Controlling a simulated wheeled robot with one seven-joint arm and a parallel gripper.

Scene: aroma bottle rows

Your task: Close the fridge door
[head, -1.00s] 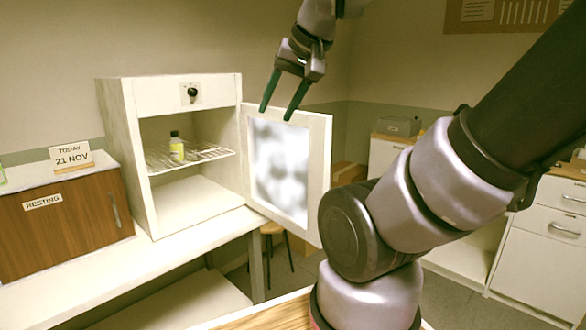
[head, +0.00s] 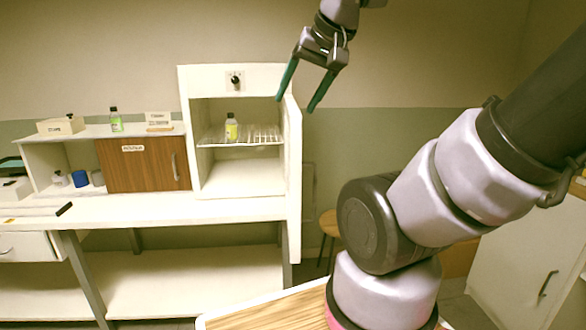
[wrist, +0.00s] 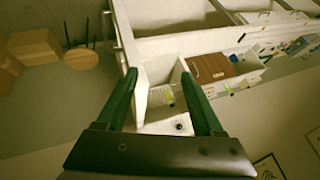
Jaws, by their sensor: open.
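The white fridge (head: 207,78) stands on the bench with its front open. Its door (head: 294,180) is swung out at the fridge's right side and shows almost edge-on in the head view. A wire shelf (head: 262,135) inside holds a small yellow bottle (head: 231,128). My gripper (head: 295,104) is open and empty, pointing down, and overlaps the door's top edge in the head view; I cannot tell if it touches. In the wrist view, the fridge's door (wrist: 140,97) lies beside the left finger of my gripper (wrist: 159,73), and the fridge knob (wrist: 179,126) shows below.
A brown-doored cabinet (head: 135,165) stands left of the fridge on the white bench (head: 150,208), with a green bottle (head: 116,121) and signs on top. A stool (head: 328,222) is on the floor right of the bench.

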